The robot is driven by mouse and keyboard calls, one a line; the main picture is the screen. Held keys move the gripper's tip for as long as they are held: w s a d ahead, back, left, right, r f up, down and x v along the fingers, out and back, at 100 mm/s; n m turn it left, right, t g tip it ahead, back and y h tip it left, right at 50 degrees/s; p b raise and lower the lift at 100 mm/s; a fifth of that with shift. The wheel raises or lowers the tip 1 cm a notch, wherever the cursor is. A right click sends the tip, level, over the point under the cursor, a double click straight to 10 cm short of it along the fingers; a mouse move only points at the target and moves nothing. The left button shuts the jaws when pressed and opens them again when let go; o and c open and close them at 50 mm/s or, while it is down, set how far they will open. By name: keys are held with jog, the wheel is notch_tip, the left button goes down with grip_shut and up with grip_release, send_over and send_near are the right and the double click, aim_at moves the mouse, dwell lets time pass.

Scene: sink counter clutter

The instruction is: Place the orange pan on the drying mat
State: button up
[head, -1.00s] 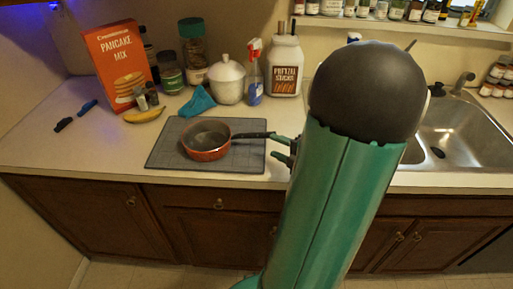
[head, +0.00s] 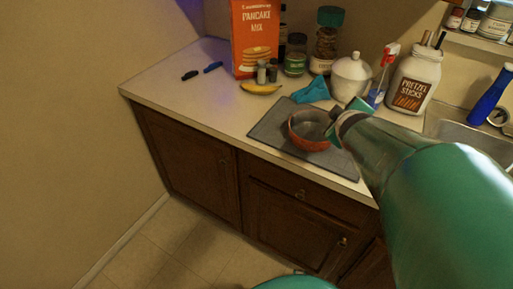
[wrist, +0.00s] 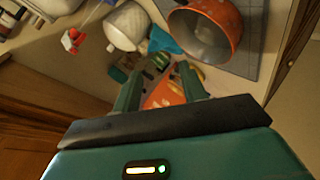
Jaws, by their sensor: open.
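The orange pan (head: 308,142) sits upright on the grey drying mat (head: 270,126) in the head view. Its handle is hidden behind my arm. My gripper (head: 333,131) is close to the pan's right side, mostly covered by my arm. In the wrist view, my gripper (wrist: 158,84) is open with nothing between its two green fingers. The pan (wrist: 204,36) shows beyond the fingers at the top, apart from them, with the mat (wrist: 248,45) beside it.
A white lidded jar (head: 350,78), spray bottle (head: 381,78) and pretzel jar (head: 412,85) stand behind the mat. A teal cloth (head: 311,91) and banana (head: 261,89) lie near the mat's back edge. The pancake mix box (head: 255,40) is farther left. The left counter is mostly clear.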

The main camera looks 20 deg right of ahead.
jog(key=s+a+m+g+y, duration=0.2)
jog(key=s+a, duration=0.3)
jog(key=a, duration=0.7)
jog(key=s+a+m+g+y, duration=0.2)
jog(key=s+a, duration=0.4)
jog(key=a, duration=0.6)
jog(key=shift+a+r+m+g+y, duration=0.15)
jog(key=shift+r+m+g+y, duration=0.15)
jog(key=shift+m+y, duration=0.6)
jog(key=shift+c, duration=0.6)
jog(key=shift+s, duration=0.15)
